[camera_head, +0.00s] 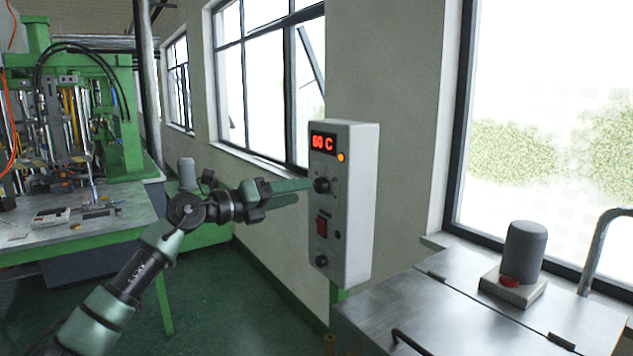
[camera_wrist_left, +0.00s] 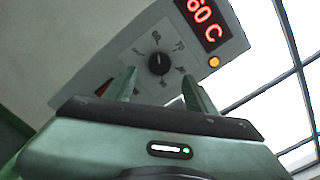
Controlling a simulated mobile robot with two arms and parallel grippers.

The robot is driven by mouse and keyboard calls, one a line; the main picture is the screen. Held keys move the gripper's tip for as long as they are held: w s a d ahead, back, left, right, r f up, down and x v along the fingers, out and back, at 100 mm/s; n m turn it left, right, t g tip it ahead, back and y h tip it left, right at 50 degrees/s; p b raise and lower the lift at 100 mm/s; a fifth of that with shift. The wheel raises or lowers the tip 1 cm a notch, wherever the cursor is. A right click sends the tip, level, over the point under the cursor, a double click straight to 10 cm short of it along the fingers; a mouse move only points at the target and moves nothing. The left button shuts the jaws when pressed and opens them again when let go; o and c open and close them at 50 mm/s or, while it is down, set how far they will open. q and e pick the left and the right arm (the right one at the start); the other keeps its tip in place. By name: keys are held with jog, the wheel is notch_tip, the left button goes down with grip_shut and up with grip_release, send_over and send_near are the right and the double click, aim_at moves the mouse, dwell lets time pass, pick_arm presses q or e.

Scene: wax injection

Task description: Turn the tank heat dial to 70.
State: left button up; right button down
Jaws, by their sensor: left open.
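The tank heat dial (camera_head: 321,185) is a black round knob on the front of a grey control box (camera_head: 357,205). In the left wrist view the dial (camera_wrist_left: 158,63) sits on a plate with printed numbers around it. The red display (camera_head: 323,143) above it reads 60 C. It also shows in the left wrist view (camera_wrist_left: 205,20). My left gripper (camera_head: 300,184) is open, its green fingers pointing at the dial. In the left wrist view the dial appears between the fingertips and just beyond them. I cannot tell whether they touch it.
An orange lamp (camera_head: 341,157) is beside the display. A red switch (camera_head: 321,226) and a lower black knob (camera_head: 321,261) are below the dial. A metal-topped tank (camera_head: 450,300) stands at the right, and a workbench (camera_head: 130,205) with a green machine (camera_head: 120,120) at the left.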

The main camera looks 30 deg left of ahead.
aim_at(318, 188)
pick_arm(q)
jog(key=p+x, duration=0.1)
jog(key=x, duration=0.3)
jog(key=shift+w+r+p, duration=0.1)
jog(key=shift+w+p, duration=0.1)
jog(key=shift+p, duration=0.15)
jog(key=shift+w+d, duration=0.2)
jog(key=shift+w, duration=0.25)
grip_shut()
